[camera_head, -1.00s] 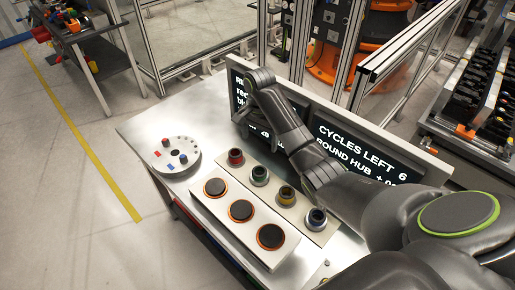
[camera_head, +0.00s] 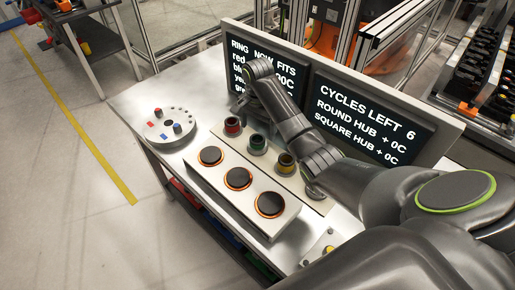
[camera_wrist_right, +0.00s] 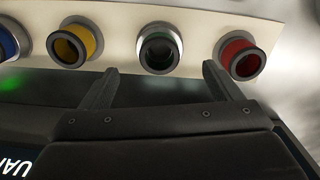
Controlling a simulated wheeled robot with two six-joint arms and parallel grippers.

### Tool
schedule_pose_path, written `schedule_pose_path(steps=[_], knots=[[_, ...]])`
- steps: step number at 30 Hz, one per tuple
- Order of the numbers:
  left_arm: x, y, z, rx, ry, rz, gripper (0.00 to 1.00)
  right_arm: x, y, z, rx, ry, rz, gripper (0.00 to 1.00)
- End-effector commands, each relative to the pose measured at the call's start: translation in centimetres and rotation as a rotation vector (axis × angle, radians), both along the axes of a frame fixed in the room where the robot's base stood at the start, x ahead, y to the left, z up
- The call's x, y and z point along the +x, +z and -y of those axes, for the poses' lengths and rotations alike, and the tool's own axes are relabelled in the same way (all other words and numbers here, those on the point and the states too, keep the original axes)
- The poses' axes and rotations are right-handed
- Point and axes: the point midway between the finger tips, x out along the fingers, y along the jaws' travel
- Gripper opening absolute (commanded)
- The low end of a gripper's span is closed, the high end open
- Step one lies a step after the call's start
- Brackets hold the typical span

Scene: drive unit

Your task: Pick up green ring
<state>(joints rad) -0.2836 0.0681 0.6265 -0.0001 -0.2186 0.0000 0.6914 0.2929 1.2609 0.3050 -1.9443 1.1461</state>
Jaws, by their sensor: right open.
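The green ring (camera_head: 258,144) sits on a pale strip (camera_head: 272,168) between the red ring (camera_head: 232,126) and the yellow ring (camera_head: 285,163). In the right wrist view the green ring (camera_wrist_right: 160,50) looks dark with a faint green inside, on a silver seat. My right gripper (camera_wrist_right: 161,80) is open and empty, its two fingertips just short of the green ring, one to each side of it. In the head view my right gripper (camera_head: 240,105) is small and partly hidden by its own arm, behind the ring row. My left gripper is not in view.
A blue ring (camera_wrist_right: 7,42) shows at the left edge of the wrist view. A white block with several orange-rimmed discs (camera_head: 238,178) lies in front of the strip. A round dial plate (camera_head: 165,128) stands left. Upright screens (camera_head: 370,120) stand close behind the arm.

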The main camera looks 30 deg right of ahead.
Motion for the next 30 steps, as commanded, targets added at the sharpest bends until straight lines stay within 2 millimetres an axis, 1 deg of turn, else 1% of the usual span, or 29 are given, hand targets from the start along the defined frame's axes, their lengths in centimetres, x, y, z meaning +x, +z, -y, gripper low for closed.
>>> schedule_pose_path(steps=[1,3,7,8,12,16,19,25,26,30], knots=[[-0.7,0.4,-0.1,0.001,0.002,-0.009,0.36,0.0,-0.3,0.0,0.001,-0.001,-0.002,0.85],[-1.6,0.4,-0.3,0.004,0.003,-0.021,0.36,0.0,-0.9,0.0,0.000,-0.001,-0.001,0.85],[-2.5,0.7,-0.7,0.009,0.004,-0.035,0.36,-0.1,-1.6,0.0,0.000,-0.001,-0.002,0.85],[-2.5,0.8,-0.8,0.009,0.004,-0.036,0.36,-0.1,-1.8,0.0,0.000,-0.001,-0.002,0.85],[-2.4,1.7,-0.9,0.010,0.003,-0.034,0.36,-0.4,-4.0,-0.3,0.002,0.000,-0.005,0.85],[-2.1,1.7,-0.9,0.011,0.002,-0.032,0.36,-0.3,-5.7,-0.2,0.000,-0.001,-0.001,0.85],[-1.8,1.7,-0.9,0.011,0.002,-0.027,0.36,-0.3,-6.3,-0.2,-0.001,0.000,0.000,0.85],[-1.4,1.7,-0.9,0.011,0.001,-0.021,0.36,-0.3,-6.4,-0.2,-0.001,0.000,0.002,0.85],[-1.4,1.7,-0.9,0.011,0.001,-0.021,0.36,-0.3,-6.4,-0.2,-0.001,0.000,0.002,0.83],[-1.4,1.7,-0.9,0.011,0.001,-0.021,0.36,-0.3,-6.4,-0.2,-0.001,0.000,0.000,0.65]])
